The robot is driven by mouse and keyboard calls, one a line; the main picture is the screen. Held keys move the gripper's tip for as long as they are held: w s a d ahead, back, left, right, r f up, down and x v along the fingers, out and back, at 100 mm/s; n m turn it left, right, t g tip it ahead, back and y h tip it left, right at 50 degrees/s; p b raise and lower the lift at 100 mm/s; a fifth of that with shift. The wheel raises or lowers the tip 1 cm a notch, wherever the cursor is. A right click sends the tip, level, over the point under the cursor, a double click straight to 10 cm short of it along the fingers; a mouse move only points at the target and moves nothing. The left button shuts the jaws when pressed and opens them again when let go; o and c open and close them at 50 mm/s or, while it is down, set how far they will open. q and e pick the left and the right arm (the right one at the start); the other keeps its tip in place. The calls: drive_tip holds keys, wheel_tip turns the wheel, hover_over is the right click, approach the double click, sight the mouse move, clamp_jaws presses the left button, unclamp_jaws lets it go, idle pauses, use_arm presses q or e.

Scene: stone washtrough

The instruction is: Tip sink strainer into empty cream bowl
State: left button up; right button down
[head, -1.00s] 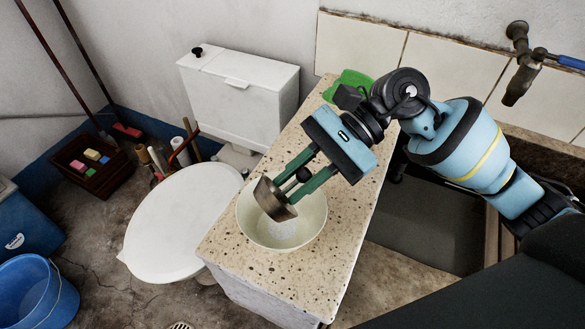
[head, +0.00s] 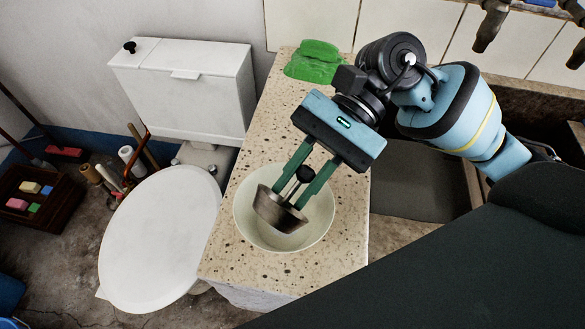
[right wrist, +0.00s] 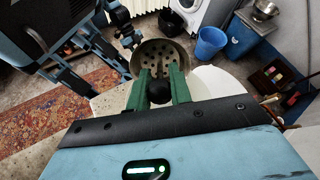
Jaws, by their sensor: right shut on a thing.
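The sink strainer (head: 276,212) is a brown-grey metal cup with a dark round knob (head: 305,173). My right gripper (head: 291,198) is shut on it, with its green fingers on either side of the knob. The strainer is tilted over the cream bowl (head: 319,216), which stands upright on the speckled counter. In the right wrist view I see the holes inside the strainer (right wrist: 160,52); I make out no contents. The strainer and fingers hide part of the bowl's inside, and the visible part looks empty. My left gripper is not in view.
A green object (head: 316,62) lies at the counter's back. A white toilet (head: 160,235) stands left of the counter (head: 245,268), and a dark sink basin (head: 415,185) lies to its right. The counter between the green object and the bowl is clear.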

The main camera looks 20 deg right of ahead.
drive_tip(key=shift+s, duration=0.1)
drive_tip(key=shift+s+r+p, duration=0.1)
drive_tip(key=shift+r+p, duration=0.1)
drive_tip(key=shift+p, duration=0.3)
drive_tip(key=h+p, duration=0.1)
drive_tip(key=a+t+h+p, duration=0.1)
drive_tip(key=shift+s+r+p, duration=0.15)
drive_tip(key=shift+r+p, duration=0.1)
drive_tip(key=shift+p, duration=0.15)
drive_tip(key=shift+s+a+f+h+p, duration=0.2)
drive_tip(key=shift+a+h+p, duration=0.15)
drive_tip(key=shift+a+h, duration=0.2)
drive_tip(key=shift+a+f+t+h, duration=0.15)
drive_tip(key=shift+t+h, duration=0.15)
drive_tip(key=shift+h, duration=0.05)
drive_tip(key=shift+f, duration=0.1)
